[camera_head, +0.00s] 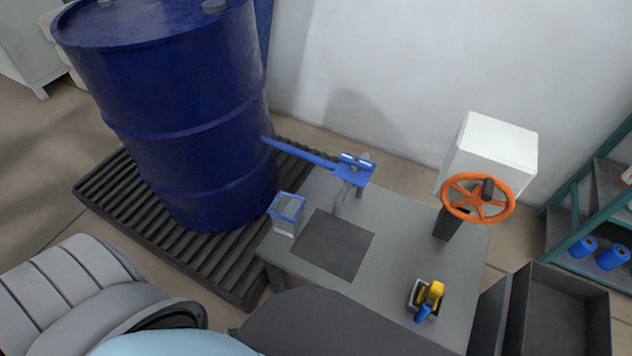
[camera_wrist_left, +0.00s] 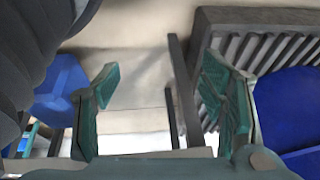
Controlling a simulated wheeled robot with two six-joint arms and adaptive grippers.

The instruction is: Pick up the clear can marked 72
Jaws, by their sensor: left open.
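A clear can with a blue rim (camera_head: 286,214) stands on the left edge of the grey table (camera_head: 395,279) in the head view, close to the blue drum. Its marking is too small to read. My left gripper (camera_wrist_left: 165,98) shows in the left wrist view with its two teal fingers wide apart and nothing between them. The can does not show clearly in that view. The left fingers are not seen in the head view, and my right gripper is in neither view.
A large blue drum (camera_head: 185,120) stands on a black slatted pallet (camera_head: 110,190). A blue bracket (camera_head: 354,170), a dark mat (camera_head: 333,245), an orange handwheel (camera_head: 478,198) and a small holder with yellow and blue items (camera_head: 427,298) are on the table. A dark bin (camera_head: 560,310) stands right.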

